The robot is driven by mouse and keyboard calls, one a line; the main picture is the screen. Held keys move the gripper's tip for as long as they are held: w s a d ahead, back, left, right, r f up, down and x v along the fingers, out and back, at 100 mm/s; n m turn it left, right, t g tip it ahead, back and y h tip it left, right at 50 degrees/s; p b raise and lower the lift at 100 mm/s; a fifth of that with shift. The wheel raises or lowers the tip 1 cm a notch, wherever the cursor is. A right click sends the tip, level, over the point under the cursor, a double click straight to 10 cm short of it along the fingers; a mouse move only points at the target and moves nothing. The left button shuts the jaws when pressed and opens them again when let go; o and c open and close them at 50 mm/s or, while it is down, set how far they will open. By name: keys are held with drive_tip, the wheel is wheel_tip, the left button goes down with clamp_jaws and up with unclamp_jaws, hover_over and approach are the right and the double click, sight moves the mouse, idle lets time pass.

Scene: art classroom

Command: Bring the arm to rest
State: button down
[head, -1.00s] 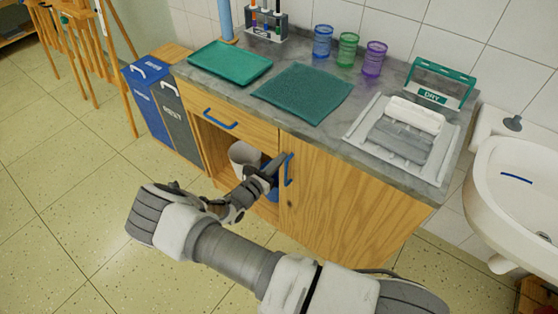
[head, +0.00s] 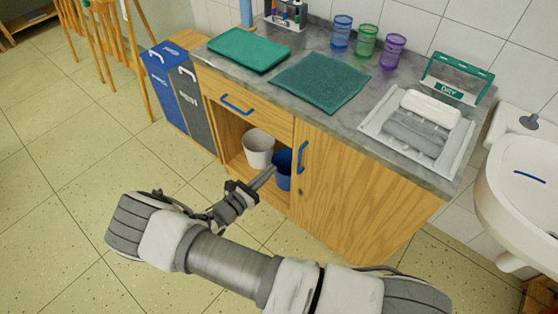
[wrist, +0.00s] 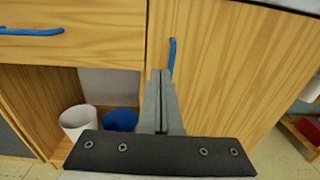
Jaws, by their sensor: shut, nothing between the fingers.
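My gripper (head: 264,178) is shut and empty in front of the wooden cabinet (head: 350,190). In the head view its fingers overlap the blue container in the open compartment; in the wrist view the closed fingers (wrist: 160,100) point at the cabinet front, just below the blue door handle (wrist: 172,57). The same handle (head: 302,157) stands clear of the fingers in the head view. My arm stretches across the bottom of the head view.
A white bin (head: 258,148) and a blue container (head: 283,170) stand in the open compartment. A drawer with a blue handle (head: 236,105) is above it. The counter holds a green tray (head: 248,50) and a teal mat (head: 320,82). Open floor (head: 70,180) lies left.

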drive_tip(key=shift+s+a, duration=0.4)
drive_tip(key=shift+s, duration=0.1)
drive_tip(key=shift+r, duration=0.1)
drive_tip(key=s+d+r+m+g+y+p, duration=0.1)
drive_tip(key=s+d+r+m+g+p, duration=0.1)
drive_tip(key=d+r+m+g, duration=0.5)
drive_tip(key=s+d+r+m+g+y+p, duration=0.15)
drive_tip(key=r+m, duration=0.25)
drive_tip(key=r, duration=0.6)
drive_tip(key=s+d+r+m+g+y+p, duration=0.1)
drive_tip(key=d+r+m+g, duration=0.45)
drive_tip(key=r, duration=0.35)
drive_tip(key=s+d+r+m+t+y+p, duration=0.2)
drive_tip(key=s+r+m+t+y, duration=0.1)
drive_tip(key=s+r, duration=0.5)
drive_tip(key=s+d+r+m+t+y+p, duration=0.2)
drive_tip(key=s+r+m+y, duration=0.3)
drive_tip(key=r, duration=0.9)
drive_tip(key=s+m+p, duration=0.1)
drive_tip(key=s+m, duration=0.2)
drive_tip(key=shift+d+r+t, duration=0.15)
drive_tip(key=shift+d+t, duration=0.1)
drive_tip(key=shift+t, duration=0.15)
drive_tip(key=shift+d+m, duration=0.1)
drive_tip(key=shift+m, duration=0.25)
